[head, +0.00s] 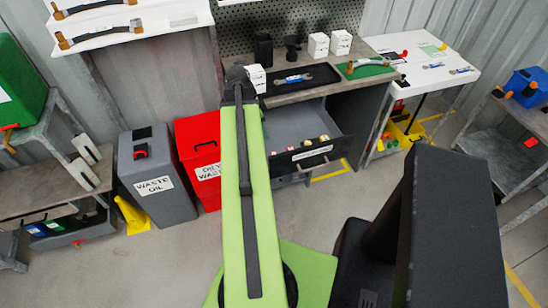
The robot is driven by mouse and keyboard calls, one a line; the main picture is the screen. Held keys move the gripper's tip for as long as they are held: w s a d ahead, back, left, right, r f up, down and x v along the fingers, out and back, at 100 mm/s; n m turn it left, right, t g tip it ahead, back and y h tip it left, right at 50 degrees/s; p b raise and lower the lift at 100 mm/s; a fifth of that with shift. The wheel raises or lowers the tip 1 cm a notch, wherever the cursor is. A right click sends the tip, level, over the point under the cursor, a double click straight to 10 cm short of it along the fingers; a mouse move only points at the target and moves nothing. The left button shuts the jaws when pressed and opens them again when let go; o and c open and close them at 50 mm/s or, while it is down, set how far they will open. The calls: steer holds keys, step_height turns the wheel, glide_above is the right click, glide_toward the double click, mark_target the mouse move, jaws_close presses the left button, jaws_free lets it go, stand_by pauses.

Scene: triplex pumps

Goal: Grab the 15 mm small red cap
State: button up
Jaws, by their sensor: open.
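An open grey drawer (345,142) under the workbench holds several small caps. A small reddish cap (324,138) lies near the drawer's front edge at the right. Paler and yellowish caps (308,142) lie to its left. They are too small in the head view to tell their sizes or which is 15 mm. My green arm reaches up the middle of the picture and covers the left part of the drawer. Its dark far end is at the bench's left edge. My gripper's fingers do not show.
The workbench (310,93) carries a black tray (300,78), a green mat (365,68) and white boxes (318,45). A red bin (200,150) and a grey waste oil bin (155,175) stand left of my arm. A white table (425,62) stands right. Floor before the drawer is clear.

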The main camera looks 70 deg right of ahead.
steer(key=b+x, duration=0.9)
steer(key=x, duration=0.2)
steer(key=shift+w, duration=0.1)
steer(key=shift+r, duration=0.1)
steer(key=b+x, duration=0.5)
steer(key=shift+s+a+f, duration=0.15)
steer(key=shift+s+f, duration=0.1)
steer(key=shift+r, duration=0.2)
steer(key=shift+c, duration=0.4)
jaws_close()
